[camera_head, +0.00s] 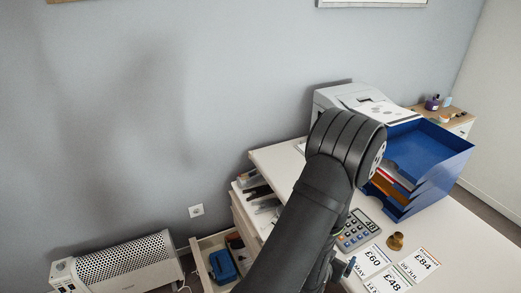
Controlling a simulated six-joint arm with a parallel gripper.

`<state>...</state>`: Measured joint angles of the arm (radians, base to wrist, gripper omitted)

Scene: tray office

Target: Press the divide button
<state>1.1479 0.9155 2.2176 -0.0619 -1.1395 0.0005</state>
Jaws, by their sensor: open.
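The grey calculator (349,241) lies on the white desk, just right of my dark arm. Its display shows digits, and its keys are too small to read, so I cannot tell the divide button apart. My arm rises from the bottom, bends at the elbow and comes down behind its own forearm. My gripper (338,270) is only partly visible at the lower edge of the calculator area, beside the arm. It is open, its fingertips are mostly hidden, and I cannot tell its height above the desk.
Price cards (384,283) and a brass-coloured weight (396,242) lie right of the calculator. A blue stacked letter tray (430,148) and a white printer (345,95) stand behind. An open drawer (207,266) holds a blue box. A heater (118,262) stands left.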

